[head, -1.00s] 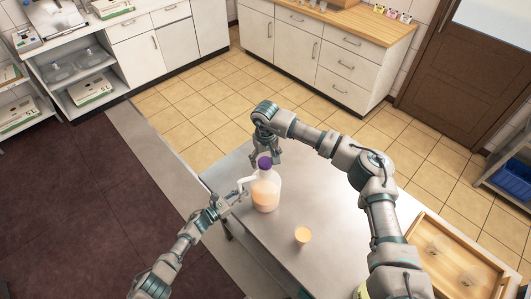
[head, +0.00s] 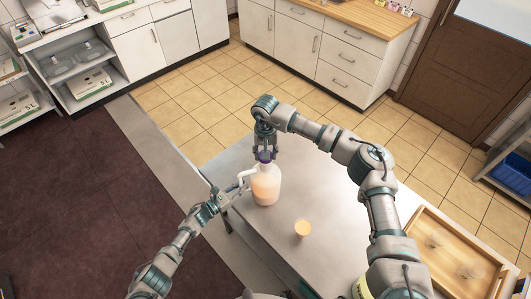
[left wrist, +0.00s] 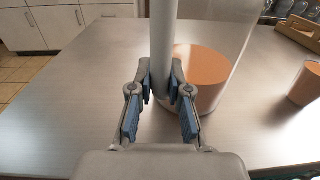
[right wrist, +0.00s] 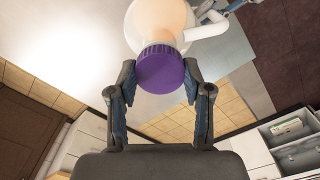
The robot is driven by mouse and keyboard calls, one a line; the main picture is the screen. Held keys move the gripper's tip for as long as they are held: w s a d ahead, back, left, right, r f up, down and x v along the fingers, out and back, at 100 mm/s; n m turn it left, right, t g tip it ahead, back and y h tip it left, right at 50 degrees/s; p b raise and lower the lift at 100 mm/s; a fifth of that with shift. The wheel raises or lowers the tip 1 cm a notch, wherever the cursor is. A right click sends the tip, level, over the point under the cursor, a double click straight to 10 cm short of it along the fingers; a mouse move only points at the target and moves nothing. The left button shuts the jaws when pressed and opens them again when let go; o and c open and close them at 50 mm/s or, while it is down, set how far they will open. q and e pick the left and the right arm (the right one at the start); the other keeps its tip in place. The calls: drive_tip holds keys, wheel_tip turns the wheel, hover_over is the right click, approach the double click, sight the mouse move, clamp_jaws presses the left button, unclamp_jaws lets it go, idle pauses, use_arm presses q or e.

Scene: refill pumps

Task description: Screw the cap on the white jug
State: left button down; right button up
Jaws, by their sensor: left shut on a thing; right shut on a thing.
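The white jug (head: 265,186), translucent with orange liquid inside, stands upright on the metal table (head: 322,212). My left gripper (head: 222,199) is shut on the jug's handle (left wrist: 163,50), which runs upright between its fingers in the left wrist view. The purple cap (right wrist: 160,68) sits at the jug's mouth; I cannot tell how tightly it is seated. My right gripper (head: 265,150) is above the jug and shut on the cap, with a finger on each side in the right wrist view. In the head view its fingers partly hide the cap.
A cup of orange liquid (head: 303,229) stands on the table to the right of the jug. A wooden tray (head: 415,226) lies at the right end of the table. White cabinets (head: 310,45) stand across the tiled floor.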

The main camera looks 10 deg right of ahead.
use_arm(q)
drive_tip(key=shift+a+f, duration=0.15)
drive_tip(key=shift+f, duration=0.05)
use_arm(e)
drive_tip(key=m, duration=0.5)
drive_tip(key=shift+d+f, duration=0.1)
drive_tip(key=m, duration=0.5)
drive_tip(key=shift+m, duration=0.3)
drive_tip(key=m, duration=1.5)
drive_tip(key=shift+m, duration=0.3)
drive_tip(key=m, duration=0.5)
drive_tip(key=shift+f, duration=0.1)
drive_tip(key=m, duration=1.2)
drive_tip(key=o, duration=1.3)
drive_tip(key=shift+r, duration=2.3)
